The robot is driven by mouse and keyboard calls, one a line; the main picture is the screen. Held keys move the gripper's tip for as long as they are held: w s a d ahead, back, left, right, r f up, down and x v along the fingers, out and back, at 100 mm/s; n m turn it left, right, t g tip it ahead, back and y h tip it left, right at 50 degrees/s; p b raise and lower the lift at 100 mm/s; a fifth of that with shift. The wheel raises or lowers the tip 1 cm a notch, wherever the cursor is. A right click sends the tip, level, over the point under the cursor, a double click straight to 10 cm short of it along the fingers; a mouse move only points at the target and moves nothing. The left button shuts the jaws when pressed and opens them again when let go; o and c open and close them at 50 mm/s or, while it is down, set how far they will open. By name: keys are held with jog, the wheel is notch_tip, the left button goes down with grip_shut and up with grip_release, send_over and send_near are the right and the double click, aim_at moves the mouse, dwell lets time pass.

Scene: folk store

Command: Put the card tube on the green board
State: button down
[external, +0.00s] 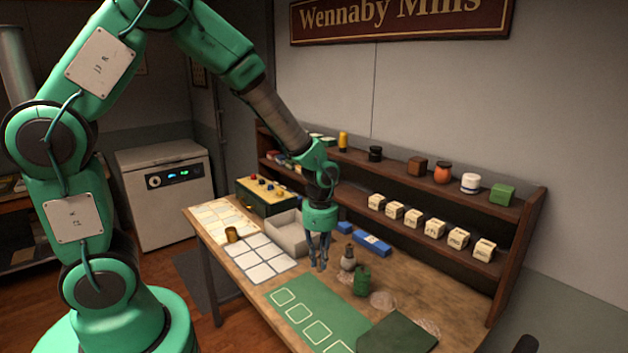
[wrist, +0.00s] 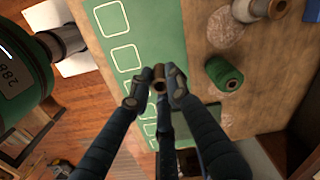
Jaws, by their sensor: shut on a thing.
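My gripper (external: 318,264) hangs fingers-down over the wooden bench, just behind the far end of the green board (external: 345,312). In the wrist view its fingertips (wrist: 155,92) are closed around a small brown card tube (wrist: 159,73), whose open end shows between them. The tube is too small or hidden to make out in the external view. The green board also shows in the wrist view (wrist: 145,28), with a row of pale square outlines, and lies below the fingers. The fingers cover part of it. No tube is visible on the board.
A dark green slab (external: 398,333) lies near the board. Shelves line the back.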

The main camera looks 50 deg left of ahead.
jog(key=s+d+m, duration=0.3)
jog(key=s+d, duration=0.2)
jog(key=d, duration=0.4)
jog(key=s+d+m, duration=0.3)
jog(key=s+d, duration=0.1)
jog(key=d, duration=0.6)
jog(key=f, duration=0.5)
jog(key=shift+s+f, duration=0.1)
jog(key=shift+s, duration=0.15)
jog(key=shift+w, duration=0.1)
jog(key=b, duration=0.2)
send_over(395, 342)
jog(key=shift+f, duration=0.75)
jog(key=shift+f, duration=1.75)
